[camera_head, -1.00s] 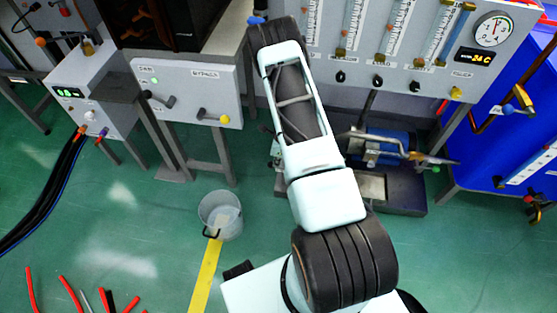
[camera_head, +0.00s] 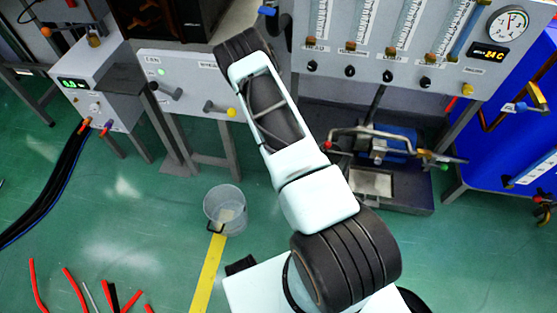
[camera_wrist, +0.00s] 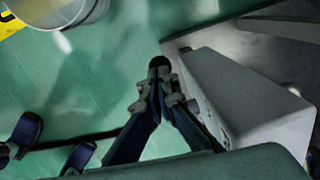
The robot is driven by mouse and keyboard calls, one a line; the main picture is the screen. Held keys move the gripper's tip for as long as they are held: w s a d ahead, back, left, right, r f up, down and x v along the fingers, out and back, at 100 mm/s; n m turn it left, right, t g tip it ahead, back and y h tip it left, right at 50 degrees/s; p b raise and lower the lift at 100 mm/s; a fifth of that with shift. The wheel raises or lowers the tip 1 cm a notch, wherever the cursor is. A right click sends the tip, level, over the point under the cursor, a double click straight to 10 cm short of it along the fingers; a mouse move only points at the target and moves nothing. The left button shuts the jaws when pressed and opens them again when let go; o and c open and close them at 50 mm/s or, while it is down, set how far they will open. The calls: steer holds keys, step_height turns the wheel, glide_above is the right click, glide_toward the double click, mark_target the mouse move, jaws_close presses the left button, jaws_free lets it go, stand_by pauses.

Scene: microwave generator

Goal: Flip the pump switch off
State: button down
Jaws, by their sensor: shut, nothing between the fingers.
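I cannot pick out a switch marked as the pump's for certain. A white control panel (camera_head: 190,75) at the left centre of the head view carries a dark lever (camera_head: 168,93) and a second lever with a yellow tip (camera_head: 220,110). A blue pump-like unit (camera_head: 396,150) stands low under the flow-meter panel. My gripper (camera_wrist: 159,65) shows in the wrist view with its fingers together and nothing between them. It appears above the green floor, left of a pale box (camera_wrist: 250,95). In the head view my arm hides it.
The flow-meter panel (camera_head: 395,70) has a row of black knobs and a yellow one (camera_head: 467,89). A clear bucket (camera_head: 225,210) stands on the floor by a yellow stripe (camera_head: 207,270). Red pieces (camera_head: 72,288) lie at lower left. Black cables (camera_head: 60,185) hang at left.

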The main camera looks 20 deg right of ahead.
steer(key=shift+w+a+f+b, duration=0.1)
steer(key=shift+a+f+b, duration=0.05)
steer(key=shift+f+b, duration=0.35)
steer(key=shift+w+a+f+b, duration=0.1)
steer(key=shift+a+f+b, duration=0.05)
steer(key=shift+f+b, duration=0.35)
step_height(320, 180, up, 12)
steer(key=shift+s+a, duration=0.2)
steer(key=shift+s, duration=0.25)
stand_by(0.7)
